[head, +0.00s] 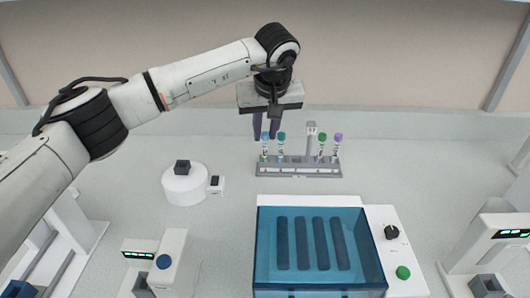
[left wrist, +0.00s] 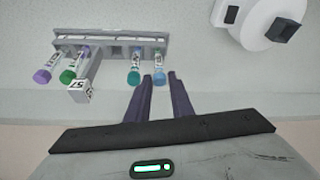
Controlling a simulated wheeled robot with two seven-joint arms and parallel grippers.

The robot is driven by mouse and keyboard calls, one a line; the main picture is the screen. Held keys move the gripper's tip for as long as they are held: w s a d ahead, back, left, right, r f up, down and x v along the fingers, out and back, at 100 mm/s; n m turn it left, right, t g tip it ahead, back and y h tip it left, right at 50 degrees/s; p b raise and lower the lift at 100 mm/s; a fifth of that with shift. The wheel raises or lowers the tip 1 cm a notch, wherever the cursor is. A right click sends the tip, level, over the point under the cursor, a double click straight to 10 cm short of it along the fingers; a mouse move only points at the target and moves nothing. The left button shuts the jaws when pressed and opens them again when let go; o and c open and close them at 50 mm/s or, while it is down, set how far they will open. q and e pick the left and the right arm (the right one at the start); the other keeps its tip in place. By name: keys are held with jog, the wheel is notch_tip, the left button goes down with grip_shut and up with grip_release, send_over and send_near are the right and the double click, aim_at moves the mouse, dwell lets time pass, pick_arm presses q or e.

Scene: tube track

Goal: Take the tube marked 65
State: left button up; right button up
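A grey rack (head: 300,173) holds upright tubes. From left in the head view they are a blue-capped tube (head: 264,146), a teal-capped tube (head: 281,146), a green-capped tube (head: 321,147) and a purple-capped tube (head: 338,148). The tube labels are too small to read, so I cannot tell which is marked 65. My left gripper (head: 266,133) is open, pointing down at the rack's left end. In the left wrist view its fingertips (left wrist: 160,77) lie on either side of the blue cap (left wrist: 162,76); contact is not visible. My right gripper is not in view.
A numbered grey post (head: 311,132) stands at the rack between the tube pairs. A white round device (head: 184,185) is left of the rack. A blue-lidded machine (head: 318,245) stands in front. Devices with green displays stand at left (head: 160,262) and right (head: 490,245).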

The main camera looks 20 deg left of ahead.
pick_arm(q)
jog(key=c, duration=0.5)
jog(key=shift+o, duration=0.2)
jog(key=shift+r, duration=0.5)
notch_tip(320, 180, up, 10)
jog(key=s+d+b, duration=0.2)
jog(key=s+d, duration=0.2)
jog(key=s, duration=0.4)
jog(key=s+d+r+b, duration=0.1)
jog(key=s+d+b, duration=0.2)
jog(key=s, duration=0.4)
jog(key=shift+s+d, duration=0.4)
jog(key=shift+d, duration=0.45)
